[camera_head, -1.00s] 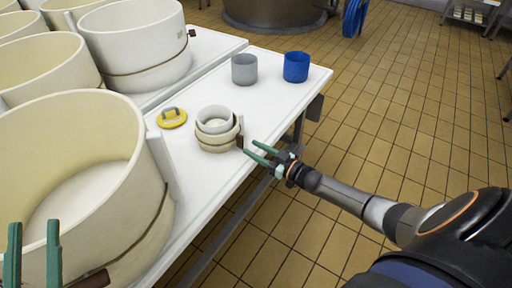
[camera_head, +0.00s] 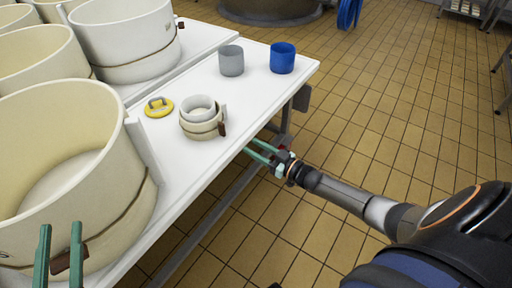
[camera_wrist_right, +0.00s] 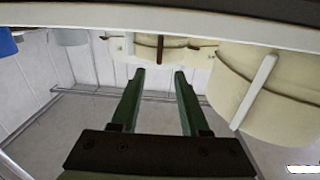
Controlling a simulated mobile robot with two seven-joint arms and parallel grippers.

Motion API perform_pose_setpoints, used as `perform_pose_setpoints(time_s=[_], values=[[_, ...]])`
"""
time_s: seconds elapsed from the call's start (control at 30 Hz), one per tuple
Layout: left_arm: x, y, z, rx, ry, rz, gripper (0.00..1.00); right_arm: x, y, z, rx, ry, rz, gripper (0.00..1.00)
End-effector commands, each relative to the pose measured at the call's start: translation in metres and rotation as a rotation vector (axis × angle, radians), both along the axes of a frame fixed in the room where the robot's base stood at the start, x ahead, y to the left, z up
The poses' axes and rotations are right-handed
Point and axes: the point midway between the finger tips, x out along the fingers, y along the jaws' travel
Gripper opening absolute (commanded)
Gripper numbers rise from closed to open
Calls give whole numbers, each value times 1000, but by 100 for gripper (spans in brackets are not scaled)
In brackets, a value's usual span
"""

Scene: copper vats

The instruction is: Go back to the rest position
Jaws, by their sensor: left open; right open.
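My right gripper (camera_head: 262,157) is open and empty, beside the front edge of the white table in the head view. In the right wrist view its two green fingers (camera_wrist_right: 158,75) are spread with nothing between them. My left gripper (camera_head: 60,232) shows at the lower left of the head view, open, in front of a large cream vat (camera_head: 75,150). A brown piece of the vat shows between its fingers, and I cannot tell whether they touch it.
The white table (camera_head: 205,160) bears a small cream mould with a light cup (camera_head: 200,118), a yellow-handled disc (camera_head: 159,107), a grey cup (camera_head: 231,60) and a blue cup (camera_head: 283,57). More vats (camera_head: 125,40) stand at left. The tiled floor (camera_head: 400,120) at right is clear.

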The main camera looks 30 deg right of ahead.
Motion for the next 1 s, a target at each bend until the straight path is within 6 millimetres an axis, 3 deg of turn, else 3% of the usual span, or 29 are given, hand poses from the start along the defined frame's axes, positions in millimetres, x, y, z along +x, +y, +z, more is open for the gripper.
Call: perform_pose_setpoints(time_s=[0.43,0.53,0.67,0.77,0.9,1.0], values=[[1,0,4,-4,-12,0,41,0,0,0,0,0,0,45],[1,0,7,-5,-18,1,41,-3,10,0,2,-4,11,45],[1,0,5,-5,-16,1,41,-18,50,6,4,-22,50,45],[1,0,5,-3,-14,0,41,-38,94,19,2,-53,85,45],[1,0,5,-3,-13,1,41,-70,145,53,-10,-111,108,45],[1,0,4,-2,-12,0,41,-92,170,85,-22,-160,106,45]])
